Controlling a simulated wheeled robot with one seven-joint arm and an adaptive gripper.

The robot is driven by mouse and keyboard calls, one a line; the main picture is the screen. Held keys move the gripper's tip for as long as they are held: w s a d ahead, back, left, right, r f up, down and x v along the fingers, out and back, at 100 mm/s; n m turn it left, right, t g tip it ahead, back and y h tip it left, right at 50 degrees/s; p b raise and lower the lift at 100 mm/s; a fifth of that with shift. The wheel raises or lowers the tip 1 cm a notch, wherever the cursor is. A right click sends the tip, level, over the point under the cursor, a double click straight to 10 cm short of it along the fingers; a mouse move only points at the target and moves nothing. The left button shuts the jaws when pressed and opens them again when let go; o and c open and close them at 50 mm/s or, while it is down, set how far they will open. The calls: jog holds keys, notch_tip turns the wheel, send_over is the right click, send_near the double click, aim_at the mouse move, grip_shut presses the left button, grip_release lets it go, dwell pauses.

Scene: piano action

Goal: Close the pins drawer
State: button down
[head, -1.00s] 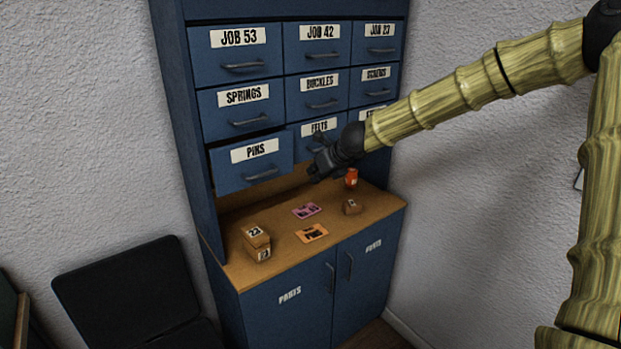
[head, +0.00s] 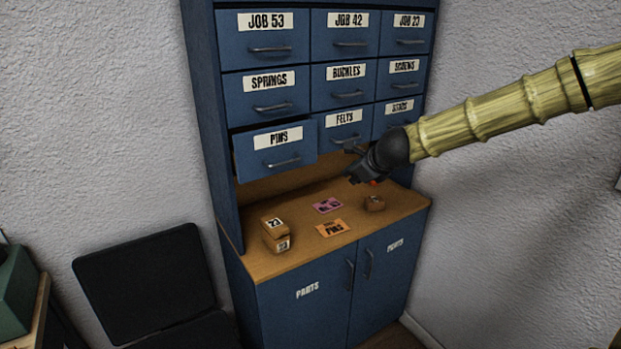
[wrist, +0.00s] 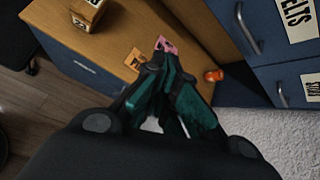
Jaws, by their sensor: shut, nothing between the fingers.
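The pins drawer (head: 275,150) is in the bottom row of the blue cabinet, at the left, in the head view. It stands pulled out beyond the drawers around it, with its handle (head: 284,162) on the front. My gripper (head: 352,164) is to the right of the pins drawer, in front of the felts drawer (head: 344,128) and apart from the pins drawer. In the wrist view my gripper (wrist: 158,66) points down over the worktop with its fingers together and empty. The pins drawer cannot be made out in the wrist view.
An orange jar (wrist: 213,75) shows in the wrist view. A black chair (head: 145,270) stands left of the cabinet.

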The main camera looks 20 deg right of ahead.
jog(key=f+n+b, duration=0.1)
jog(key=f, duration=0.1)
jog(key=n+t+y+b, duration=0.3)
jog(key=n+t+b, duration=0.5)
jog(key=n+b, duration=0.4)
send_near(302, 165)
jog(key=shift+n, duration=0.4)
jog(key=shift+w+a+p, duration=0.2)
jog(key=shift+w+p, duration=0.45)
jog(key=shift+w, duration=0.5)
jog(key=shift+w+a+p, duration=0.25)
jog(key=shift+w+p, duration=0.35)
jog(key=shift+w, duration=0.6)
jog(key=shift+w+a+p, duration=0.2)
jog(key=shift+w+p, duration=0.45)
jog(key=shift+w, duration=0.5)
jog(key=shift+r, duration=0.1)
